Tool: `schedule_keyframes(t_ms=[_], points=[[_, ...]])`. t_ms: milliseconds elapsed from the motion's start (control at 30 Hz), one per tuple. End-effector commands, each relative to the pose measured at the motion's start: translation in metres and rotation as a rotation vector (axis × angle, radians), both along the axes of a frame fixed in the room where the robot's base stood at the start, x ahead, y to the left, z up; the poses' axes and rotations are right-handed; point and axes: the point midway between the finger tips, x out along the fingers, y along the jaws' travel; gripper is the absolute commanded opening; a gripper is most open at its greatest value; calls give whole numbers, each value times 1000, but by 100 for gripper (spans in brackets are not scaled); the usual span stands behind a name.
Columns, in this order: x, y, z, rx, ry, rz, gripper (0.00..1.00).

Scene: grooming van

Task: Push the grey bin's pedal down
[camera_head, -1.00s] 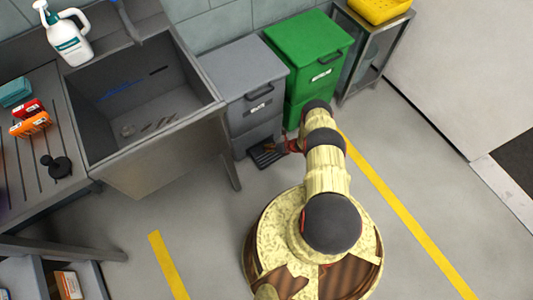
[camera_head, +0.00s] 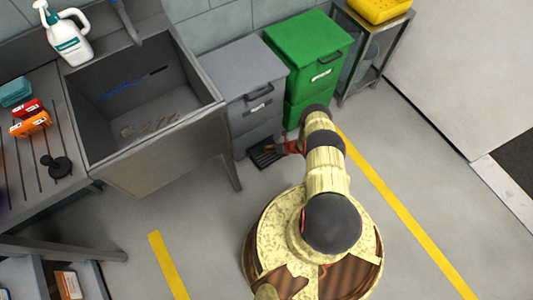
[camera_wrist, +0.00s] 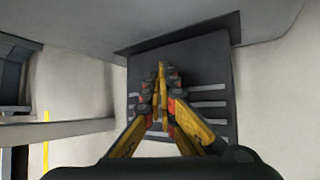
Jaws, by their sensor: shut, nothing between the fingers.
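The grey bin (camera_head: 246,88) stands between the sink and a green bin, with its lid closed. Its dark pedal (camera_head: 266,155) sticks out at the foot of its front, close to the floor. In the wrist view the pedal (camera_wrist: 208,76) is a dark plate with pale grip stripes. My gripper (camera_wrist: 161,70) is shut and empty, with its fingertips over the middle of the pedal. It also shows at the pedal in the head view (camera_head: 270,149). I cannot tell whether the fingertips touch the plate or how far the pedal is down.
The green bin (camera_head: 308,50) stands right beside the grey one. The steel sink (camera_head: 165,150) and its leg (camera_head: 231,172) are close on the left. A metal rack (camera_head: 372,50) stands at the right. The floor in front is clear, with yellow lines.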

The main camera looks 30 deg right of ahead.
Motion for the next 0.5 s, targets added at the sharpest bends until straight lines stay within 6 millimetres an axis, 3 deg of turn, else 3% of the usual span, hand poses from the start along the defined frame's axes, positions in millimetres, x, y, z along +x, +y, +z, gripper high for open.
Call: schedule_keyframes(t_ms=[500], points=[[0, 0, -6, 1, 0, -1, 0]])
